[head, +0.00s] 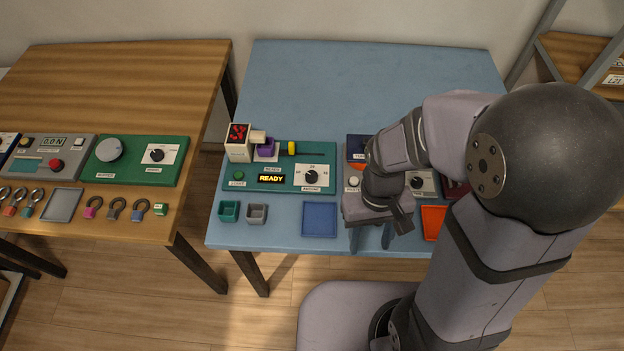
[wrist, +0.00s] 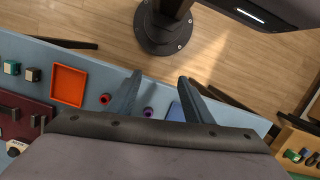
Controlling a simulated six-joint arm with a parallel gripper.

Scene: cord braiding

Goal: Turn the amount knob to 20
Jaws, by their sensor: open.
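A black knob (head: 312,177) sits on a white dial plate (head: 301,184) on the green panel (head: 240,176) of the blue table. Small text under the dial seems to read AMOUNT; the numbers round it and the knob's exact setting are too small to read. A display (head: 271,179) on the same panel reads READY. My gripper (head: 371,238) is right of and nearer than this knob, over the table's front edge, pointing down. Its fingers are apart and nothing is seen between them. In the wrist view my gripper (wrist: 158,80) is also open, and this knob is not visible.
A similar knob (head: 417,183) is on a panel to the right, partly behind my arm. A wooden table (head: 130,80) with other panels stands left.

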